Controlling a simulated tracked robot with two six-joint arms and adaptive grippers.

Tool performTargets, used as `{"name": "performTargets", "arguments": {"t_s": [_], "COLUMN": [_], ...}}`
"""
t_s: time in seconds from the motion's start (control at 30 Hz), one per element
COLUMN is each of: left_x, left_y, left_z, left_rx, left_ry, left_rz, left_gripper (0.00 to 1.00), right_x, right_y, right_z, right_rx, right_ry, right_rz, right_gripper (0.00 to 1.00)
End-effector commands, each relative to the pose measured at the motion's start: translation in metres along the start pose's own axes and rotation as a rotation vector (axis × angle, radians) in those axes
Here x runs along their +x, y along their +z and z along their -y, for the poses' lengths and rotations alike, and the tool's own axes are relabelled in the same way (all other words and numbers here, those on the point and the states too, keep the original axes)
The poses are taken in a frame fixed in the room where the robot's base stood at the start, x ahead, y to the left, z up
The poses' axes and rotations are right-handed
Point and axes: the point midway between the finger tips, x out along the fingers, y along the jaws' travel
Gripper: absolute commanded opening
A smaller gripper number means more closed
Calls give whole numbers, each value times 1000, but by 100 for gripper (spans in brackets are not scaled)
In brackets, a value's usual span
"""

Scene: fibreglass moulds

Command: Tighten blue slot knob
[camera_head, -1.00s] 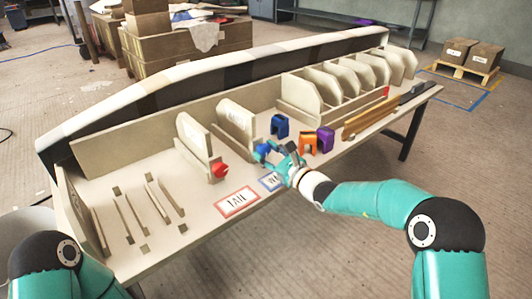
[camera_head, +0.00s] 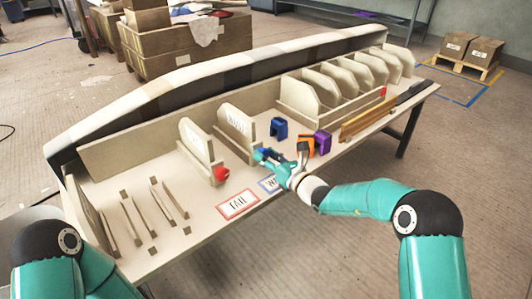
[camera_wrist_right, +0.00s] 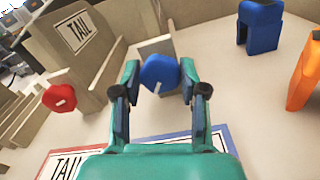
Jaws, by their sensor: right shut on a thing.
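The blue slot knob (camera_wrist_right: 160,72) shows in the right wrist view as a round knob with a pale line, in front of a beige upright slot piece. My right gripper (camera_wrist_right: 159,80) has a finger on each side of the knob and is shut on it. In the head view my right gripper (camera_head: 264,156) is at the front end of the second slot, mostly hiding the knob. A red knob (camera_head: 221,174) sits on the slot to the left, its pale line nearly level in the wrist view (camera_wrist_right: 59,98). My left gripper is out of view.
A blue block (camera_head: 279,128), an orange block (camera_head: 305,145) and a purple block (camera_head: 322,142) stand close to the right of my gripper. A red-bordered card (camera_head: 238,205) lies on the bench front.

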Motion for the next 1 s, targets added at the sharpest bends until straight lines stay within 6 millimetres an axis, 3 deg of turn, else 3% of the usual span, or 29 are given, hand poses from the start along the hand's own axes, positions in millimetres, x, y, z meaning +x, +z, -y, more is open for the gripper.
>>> {"name": "performTargets", "arguments": {"t_s": [0.53, 0.57, 0.67, 0.7, 1.0], "left_x": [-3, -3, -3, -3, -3], "left_y": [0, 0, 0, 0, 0], "left_z": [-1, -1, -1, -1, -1], "left_rx": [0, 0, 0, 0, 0], "left_ry": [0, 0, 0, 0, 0], "left_rz": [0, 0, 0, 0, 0], "left_gripper": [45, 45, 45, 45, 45], "right_x": [0, 0, 0, 0, 0], "right_y": [-4, -4, -3, -3, -1], "right_z": [-1, -1, -1, 0, 0], "right_rx": [36, 35, 35, 35, 34], "right_ry": [2, 2, 2, 1, 0], "right_rz": [-7, -7, -5, -5, -2], "right_gripper": [8, 47, 64, 68, 68]}}
